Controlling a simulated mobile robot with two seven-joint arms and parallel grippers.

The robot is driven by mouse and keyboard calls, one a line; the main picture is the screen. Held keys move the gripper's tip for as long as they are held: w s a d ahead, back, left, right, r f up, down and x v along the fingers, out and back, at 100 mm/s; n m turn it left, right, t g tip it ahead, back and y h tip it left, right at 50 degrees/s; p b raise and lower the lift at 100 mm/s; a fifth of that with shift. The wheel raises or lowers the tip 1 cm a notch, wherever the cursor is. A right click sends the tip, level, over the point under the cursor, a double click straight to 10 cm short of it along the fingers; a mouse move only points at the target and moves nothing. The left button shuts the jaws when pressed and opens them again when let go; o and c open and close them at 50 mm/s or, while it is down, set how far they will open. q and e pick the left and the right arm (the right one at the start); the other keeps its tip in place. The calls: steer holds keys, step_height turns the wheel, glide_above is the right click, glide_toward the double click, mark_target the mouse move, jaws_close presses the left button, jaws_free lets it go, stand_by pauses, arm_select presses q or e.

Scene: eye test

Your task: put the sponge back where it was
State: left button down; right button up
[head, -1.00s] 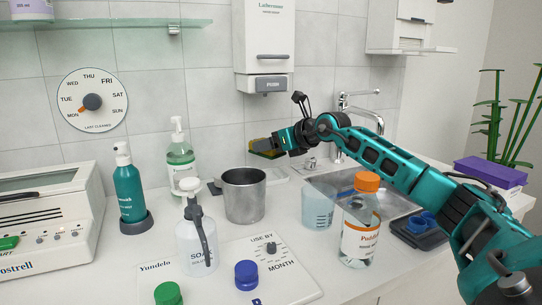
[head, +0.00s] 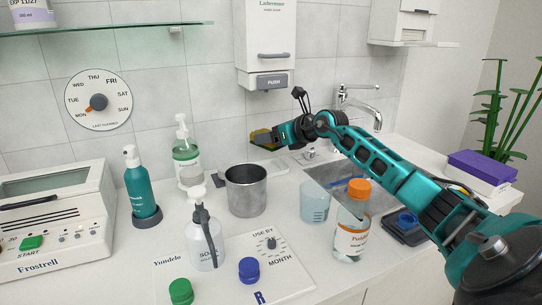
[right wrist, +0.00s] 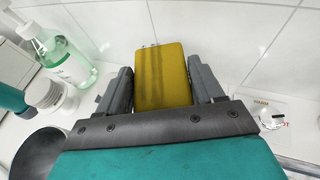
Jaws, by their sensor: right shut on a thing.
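The yellow sponge (right wrist: 162,75) sits between the two grey fingers of my right gripper in the right wrist view. In the head view the sponge (head: 262,137) shows small at the tip of my right gripper (head: 272,137), with a dark green side. The right gripper is shut on it and holds it above the back of the counter, near the tiled wall. A pale flat dish or tray (head: 268,167) lies on the counter below it, partly hidden by the metal beaker. My left gripper is in neither view.
A wall dispenser (head: 265,50) hangs above. An orange-capped bottle (head: 351,230), clear beaker (head: 314,203) and sink (head: 335,172) lie to the right.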

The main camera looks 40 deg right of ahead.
steer(key=shift+f, duration=1.25)
step_height(320, 180, down, 2)
steer(key=shift+f+b, duration=0.2)
steer(key=shift+b, duration=0.2)
steer(key=shift+f, duration=0.35)
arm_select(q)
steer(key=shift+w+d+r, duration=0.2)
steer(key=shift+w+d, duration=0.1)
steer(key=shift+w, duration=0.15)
arm_select(e)
steer(key=shift+r, duration=0.1)
steer(key=shift+f+b, duration=0.3)
steer(key=shift+f, duration=0.3)
steer(key=o, duration=1.1)
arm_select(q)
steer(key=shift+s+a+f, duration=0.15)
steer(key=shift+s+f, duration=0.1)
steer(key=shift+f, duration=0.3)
